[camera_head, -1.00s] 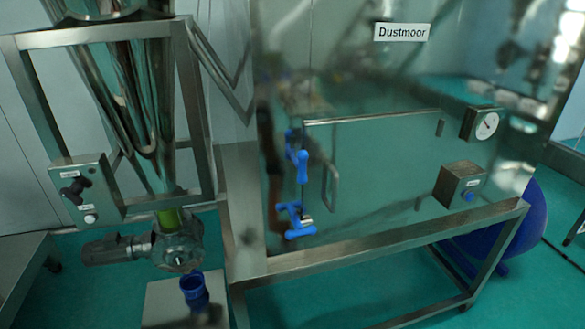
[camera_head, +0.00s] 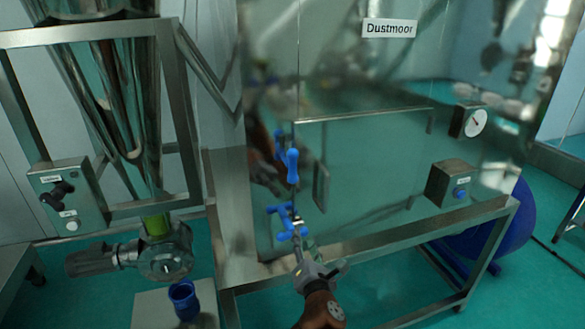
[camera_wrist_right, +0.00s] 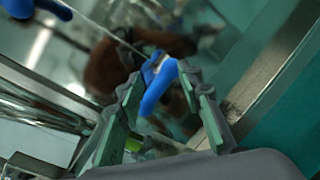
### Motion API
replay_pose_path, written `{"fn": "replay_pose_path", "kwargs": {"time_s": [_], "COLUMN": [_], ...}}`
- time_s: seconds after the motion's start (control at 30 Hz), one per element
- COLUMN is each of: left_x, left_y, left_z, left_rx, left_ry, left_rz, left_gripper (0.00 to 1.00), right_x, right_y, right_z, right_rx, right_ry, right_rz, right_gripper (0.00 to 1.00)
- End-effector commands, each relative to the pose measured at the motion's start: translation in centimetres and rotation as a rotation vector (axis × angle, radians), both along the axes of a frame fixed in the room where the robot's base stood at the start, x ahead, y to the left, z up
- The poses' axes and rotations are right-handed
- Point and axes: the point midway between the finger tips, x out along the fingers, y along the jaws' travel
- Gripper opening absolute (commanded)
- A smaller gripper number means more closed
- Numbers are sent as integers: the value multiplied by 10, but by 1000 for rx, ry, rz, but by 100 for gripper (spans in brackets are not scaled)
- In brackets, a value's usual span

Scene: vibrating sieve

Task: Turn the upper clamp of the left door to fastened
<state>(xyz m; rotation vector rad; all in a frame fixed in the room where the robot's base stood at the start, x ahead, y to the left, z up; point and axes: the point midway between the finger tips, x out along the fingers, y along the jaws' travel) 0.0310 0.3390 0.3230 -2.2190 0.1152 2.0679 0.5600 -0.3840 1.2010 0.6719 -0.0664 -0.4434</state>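The upper clamp (camera_head: 291,162) is a blue lever at the left edge of the steel door (camera_head: 375,165) in the head view. Its long handle stands roughly upright. The lower clamp (camera_head: 287,224), also blue, sits below it, with one arm to the left. My right gripper (camera_head: 318,268) is just below the lower clamp, fingers apart. In the right wrist view, the open right gripper (camera_wrist_right: 163,122) has a blue clamp handle (camera_wrist_right: 158,90) showing between its fingers, apparently without contact; I cannot tell for sure which clamp. Another blue part (camera_wrist_right: 38,8) is at top left. My left gripper is not in view.
A bar handle (camera_head: 321,186) stands out from the door right of the clamps. A control box (camera_head: 453,183) and a gauge (camera_head: 468,121) are to its right. The steel frame rail (camera_head: 400,238) runs below.

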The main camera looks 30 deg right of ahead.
Motion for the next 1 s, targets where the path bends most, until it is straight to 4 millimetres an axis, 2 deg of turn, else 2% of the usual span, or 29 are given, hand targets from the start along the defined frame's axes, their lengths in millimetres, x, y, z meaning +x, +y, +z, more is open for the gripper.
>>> {"fn": "replay_pose_path", "kwargs": {"time_s": [0.03,0.2,0.3,0.4,0.57,1.0], "left_x": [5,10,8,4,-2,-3], "left_y": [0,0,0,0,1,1], "left_z": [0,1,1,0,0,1], "left_rx": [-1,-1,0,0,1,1], "left_ry": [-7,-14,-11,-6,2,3], "left_rz": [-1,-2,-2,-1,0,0], "left_gripper": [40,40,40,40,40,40], "right_x": [3,6,2,-2,1,53], "right_y": [4,16,25,31,31,6], "right_z": [27,110,154,183,201,224], "right_rx": [-90,-422,-606,-730,-799,-795], "right_ry": [-26,-86,-117,-133,-139,-137], "right_rz": [6,-13,-48,-84,-107,-107], "right_gripper": [34,34,34,34,34,34]}}
